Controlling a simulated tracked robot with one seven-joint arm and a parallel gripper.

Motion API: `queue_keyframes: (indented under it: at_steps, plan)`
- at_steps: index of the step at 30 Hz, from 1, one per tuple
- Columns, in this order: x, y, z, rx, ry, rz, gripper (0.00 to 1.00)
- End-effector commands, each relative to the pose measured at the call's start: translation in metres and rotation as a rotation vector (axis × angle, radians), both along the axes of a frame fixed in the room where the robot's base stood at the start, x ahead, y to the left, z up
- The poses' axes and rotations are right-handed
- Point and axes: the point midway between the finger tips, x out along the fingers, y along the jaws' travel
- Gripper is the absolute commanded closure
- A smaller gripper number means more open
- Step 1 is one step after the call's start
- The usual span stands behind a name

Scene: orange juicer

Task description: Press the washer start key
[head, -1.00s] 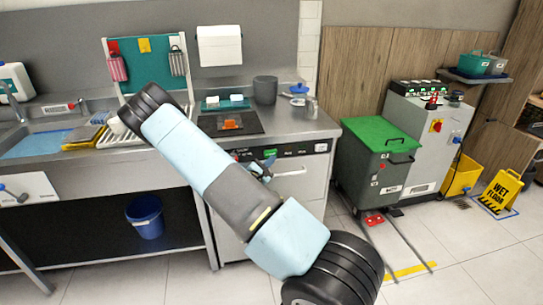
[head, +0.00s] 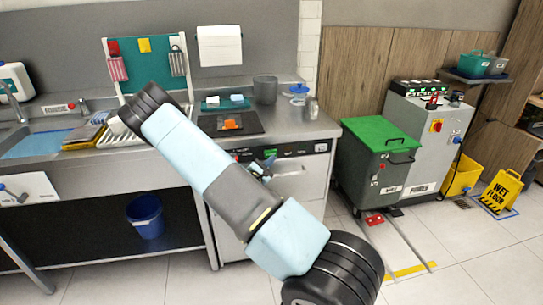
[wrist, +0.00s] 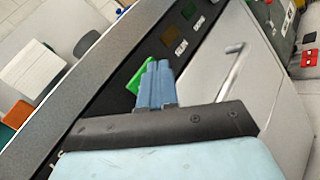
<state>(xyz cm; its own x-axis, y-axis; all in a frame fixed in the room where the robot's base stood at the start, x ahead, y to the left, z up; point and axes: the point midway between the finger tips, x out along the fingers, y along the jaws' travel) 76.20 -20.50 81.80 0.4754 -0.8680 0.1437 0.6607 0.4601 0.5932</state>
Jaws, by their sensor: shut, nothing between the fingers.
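The washer (head: 290,187) is the steel machine under the right end of the counter, with a dark control strip (head: 310,148) along its top front. A green key (head: 271,153) shows on this strip, and also in the wrist view (wrist: 142,77), partly hidden behind my fingers. My gripper (head: 268,164) is shut and empty in front of the strip. In the wrist view its blue fingertips (wrist: 155,72) overlap the right side of the green key. I cannot tell whether they touch it. Two dark keys (wrist: 173,38) sit farther along the strip, beside small lettering.
A black mat (head: 232,123) with an orange item lies on the counter above the washer. A grey bin with a green lid (head: 382,136) stands right of the washer. The washer's door handle (wrist: 233,60) juts out near my gripper.

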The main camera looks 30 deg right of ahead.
Motion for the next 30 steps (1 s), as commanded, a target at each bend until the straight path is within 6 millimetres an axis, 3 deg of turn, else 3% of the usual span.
queue_keyframes:
  at_steps: [30]
  plan:
    - [0.0096,-0.0029,0.0015,0.000,0.000,0.000,1.00]
